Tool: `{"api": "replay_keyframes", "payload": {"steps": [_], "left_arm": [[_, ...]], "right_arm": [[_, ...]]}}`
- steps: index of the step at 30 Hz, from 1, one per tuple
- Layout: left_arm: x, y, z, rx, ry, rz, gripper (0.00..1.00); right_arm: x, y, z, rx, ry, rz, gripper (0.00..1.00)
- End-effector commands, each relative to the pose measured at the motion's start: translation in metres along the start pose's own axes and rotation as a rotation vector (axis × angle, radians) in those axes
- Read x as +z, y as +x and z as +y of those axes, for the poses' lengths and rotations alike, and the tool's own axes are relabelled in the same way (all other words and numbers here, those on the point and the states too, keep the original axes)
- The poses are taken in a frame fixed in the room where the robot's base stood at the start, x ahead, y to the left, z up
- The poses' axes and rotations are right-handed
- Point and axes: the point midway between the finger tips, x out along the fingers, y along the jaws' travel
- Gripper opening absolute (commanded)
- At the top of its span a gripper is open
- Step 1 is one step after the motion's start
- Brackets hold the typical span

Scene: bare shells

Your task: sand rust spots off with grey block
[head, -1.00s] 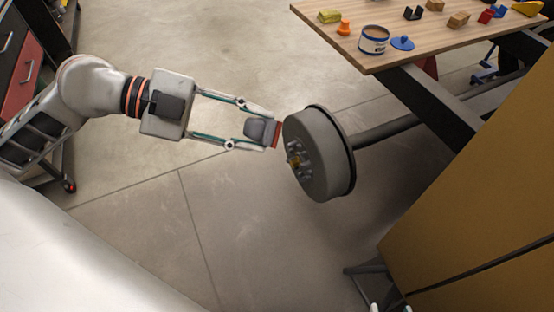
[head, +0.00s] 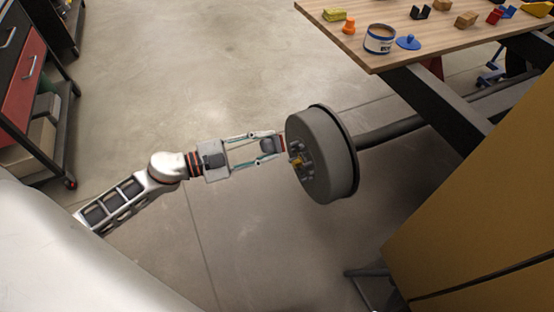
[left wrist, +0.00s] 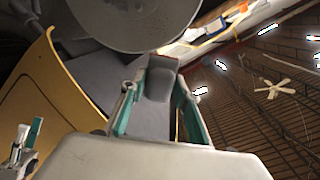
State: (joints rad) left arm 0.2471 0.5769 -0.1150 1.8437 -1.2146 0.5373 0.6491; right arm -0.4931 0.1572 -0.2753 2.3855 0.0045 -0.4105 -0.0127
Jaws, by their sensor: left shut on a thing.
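My left gripper (head: 276,142) is shut on the grey block (head: 269,146), which has a reddish-brown front face. The block is right beside the hub face of the dark grey brake drum (head: 325,150); I cannot tell whether they touch. In the left wrist view, the block (left wrist: 159,84) sits between the teal-lined fingers, with the drum (left wrist: 135,18) just beyond it. I cannot make out rust spots on the drum. Part of what looks like my right gripper (left wrist: 24,145) shows at the lower left of the left wrist view; its jaws are unclear.
A wooden table (head: 450,52) at the upper right bears a tin (head: 379,40), a blue lid (head: 408,42) and several small blocks. A dark axle (head: 400,128) runs behind the drum. A tan panel (head: 480,200) fills the right. Floor left of the drum is open.

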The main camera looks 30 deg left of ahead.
Motion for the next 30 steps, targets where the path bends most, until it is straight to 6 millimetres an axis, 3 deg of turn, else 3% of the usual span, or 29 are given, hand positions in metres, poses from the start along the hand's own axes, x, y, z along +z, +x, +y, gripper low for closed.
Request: {"api": "replay_keyframes", "payload": {"steps": [3, 10, 17, 30], "left_arm": [[0.022, 0.016, 0.022, -0.043, -0.010, 0.009, 0.14], [0.044, 0.033, 0.049, -0.083, -0.002, 0.022, 0.14], [0.046, 0.043, 0.052, -0.089, 0.004, 0.025, 0.14], [0.045, 0.084, 0.049, -0.087, 0.003, 0.024, 0.14]], "right_arm": [[0.000, 0.000, 0.000, 0.001, 0.002, 0.000, 0.40], [-0.001, 0.000, 0.000, 0.003, 0.008, 0.001, 0.40], [0.000, 0.001, -0.001, 0.004, 0.013, 0.000, 0.40], [-0.001, 0.001, -0.004, -0.001, 0.024, 0.006, 0.40]]}}
